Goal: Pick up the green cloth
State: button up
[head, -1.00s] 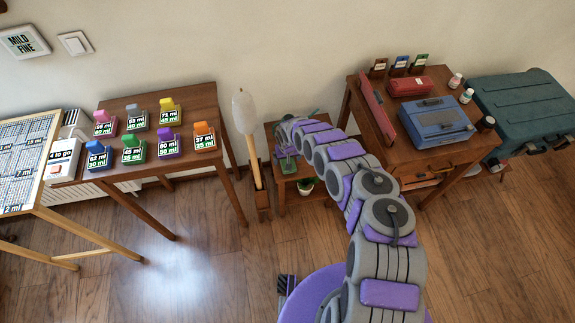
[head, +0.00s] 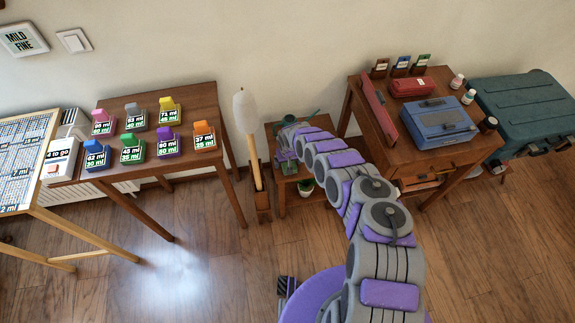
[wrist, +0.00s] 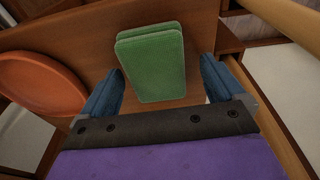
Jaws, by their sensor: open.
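The green cloth (wrist: 152,65) is a folded, textured rectangle lying on a brown wooden surface in the wrist view. My gripper (wrist: 161,66) is open, with one blue finger to the left of the cloth and one to the right. The cloth lies between and beyond the fingers, with visible gaps at both sides. In the head view my gripper (head: 284,160) is over the small low wooden table (head: 292,202); the arm partly hides it, and the cloth cannot be made out clearly there.
An orange round dish (wrist: 42,82) is left of my gripper. A teal object (head: 290,120) sits at the small table's back, and a plant (head: 306,186) is beneath. The desk with a blue case (head: 434,121) is right.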

jog(key=shift+d, duration=0.4)
jog(key=shift+a, duration=0.35)
jog(key=c, duration=0.6)
jog(key=shift+d, duration=0.25)
jog(key=c, duration=0.5)
